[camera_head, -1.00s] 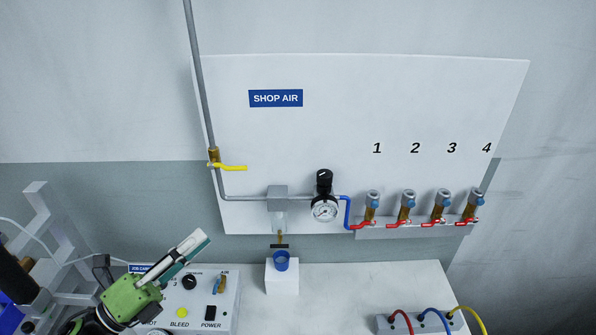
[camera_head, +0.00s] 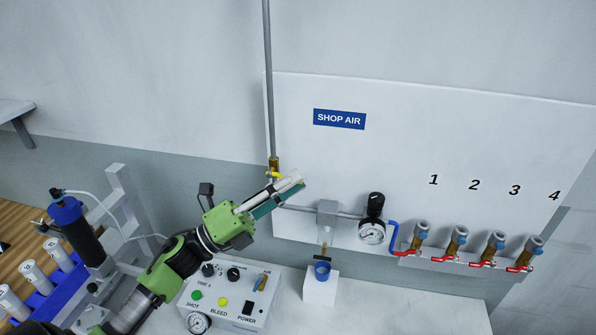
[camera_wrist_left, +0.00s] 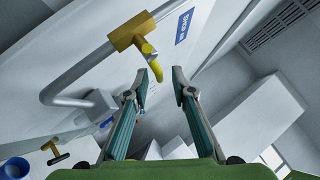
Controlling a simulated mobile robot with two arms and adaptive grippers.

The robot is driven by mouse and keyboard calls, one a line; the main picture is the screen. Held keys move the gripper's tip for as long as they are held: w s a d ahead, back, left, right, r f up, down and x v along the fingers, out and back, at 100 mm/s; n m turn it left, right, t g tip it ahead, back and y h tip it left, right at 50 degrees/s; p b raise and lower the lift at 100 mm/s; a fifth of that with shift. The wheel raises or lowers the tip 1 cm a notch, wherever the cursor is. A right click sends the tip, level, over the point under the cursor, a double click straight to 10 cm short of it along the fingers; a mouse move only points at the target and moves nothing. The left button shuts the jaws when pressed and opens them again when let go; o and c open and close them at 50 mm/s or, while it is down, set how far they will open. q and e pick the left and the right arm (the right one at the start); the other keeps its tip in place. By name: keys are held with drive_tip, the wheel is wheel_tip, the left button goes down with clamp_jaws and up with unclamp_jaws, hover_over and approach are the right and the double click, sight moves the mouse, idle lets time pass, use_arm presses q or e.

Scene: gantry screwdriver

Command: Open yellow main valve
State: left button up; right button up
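The yellow main valve (camera_head: 273,174) sits on the vertical grey pipe at the left edge of the SHOP AIR panel. My left gripper covers most of its handle in the head view. In the left wrist view the brass valve body (camera_wrist_left: 132,31) and yellow handle (camera_wrist_left: 147,48) show clearly, with the handle's end close to the left finger's tip. My left gripper (camera_head: 297,180) is open and empty; its two fingers stand apart in the left wrist view (camera_wrist_left: 160,82). I cannot tell whether a finger touches the handle. My right gripper is not in view.
The SHOP AIR panel (camera_head: 430,130) carries a pressure gauge (camera_head: 372,232) and several red-handled valves (camera_head: 482,264). Below my left arm is a control box (camera_head: 225,300) with buttons. A white block with a blue cup (camera_head: 322,271) stands on the bench. A grey frame (camera_head: 127,205) stands left.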

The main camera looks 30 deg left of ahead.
use_arm(q)
drive_tip(key=shift+x, duration=1)
clamp_jaws()
